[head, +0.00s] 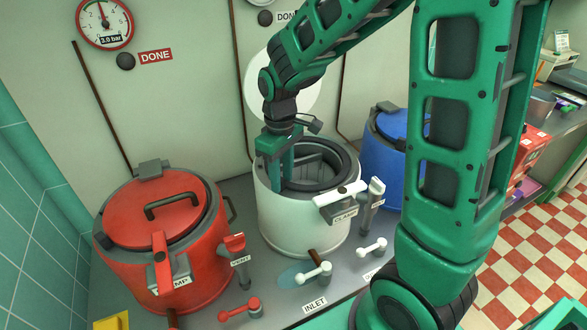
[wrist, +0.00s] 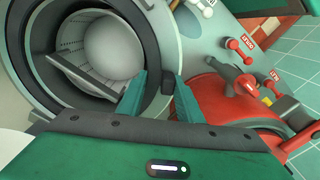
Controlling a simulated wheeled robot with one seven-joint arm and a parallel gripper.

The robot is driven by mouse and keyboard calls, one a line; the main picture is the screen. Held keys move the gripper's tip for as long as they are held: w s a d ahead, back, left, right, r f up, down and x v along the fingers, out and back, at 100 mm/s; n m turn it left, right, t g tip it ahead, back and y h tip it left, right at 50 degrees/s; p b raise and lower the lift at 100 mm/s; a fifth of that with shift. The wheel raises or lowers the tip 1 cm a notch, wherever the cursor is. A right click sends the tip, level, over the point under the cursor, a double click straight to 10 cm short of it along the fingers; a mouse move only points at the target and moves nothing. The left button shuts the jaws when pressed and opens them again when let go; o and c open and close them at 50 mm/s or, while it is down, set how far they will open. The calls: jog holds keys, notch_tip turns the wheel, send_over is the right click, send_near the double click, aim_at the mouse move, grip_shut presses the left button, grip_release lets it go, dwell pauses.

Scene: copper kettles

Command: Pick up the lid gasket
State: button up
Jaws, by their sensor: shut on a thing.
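The lid gasket (head: 351,168) is a dark ring around the open mouth of the white kettle (head: 290,225). In the wrist view the gasket (wrist: 148,38) curves around the opening, and a section of it passes between my fingers. My gripper (head: 283,172) reaches down at the left side of the mouth in the head view, and it also shows in the wrist view (wrist: 158,92). It is shut on the gasket, which still appears to lie at the rim; I cannot tell whether it is lifted at all. My fingers hide part of the ring.
A red kettle (head: 160,215) with a closed lid stands at the left, and a blue kettle (head: 385,150) at the right. The white kettle's clamp (head: 340,195) and vent handle (head: 374,190) stick up near its rim.

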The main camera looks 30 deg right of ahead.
jog(key=shift+r, duration=0.1)
jog(key=shift+r, duration=0.5)
notch_tip(320, 180, up, 3)
jog(key=shift+f, duration=0.2)
jog(key=s+a+r, duration=0.8)
notch_tip(320, 180, up, 7)
jog(key=shift+s+r, duration=0.15)
jog(key=shift+s, duration=0.05)
jog(key=shift+a, duration=0.1)
dwell(0.4)
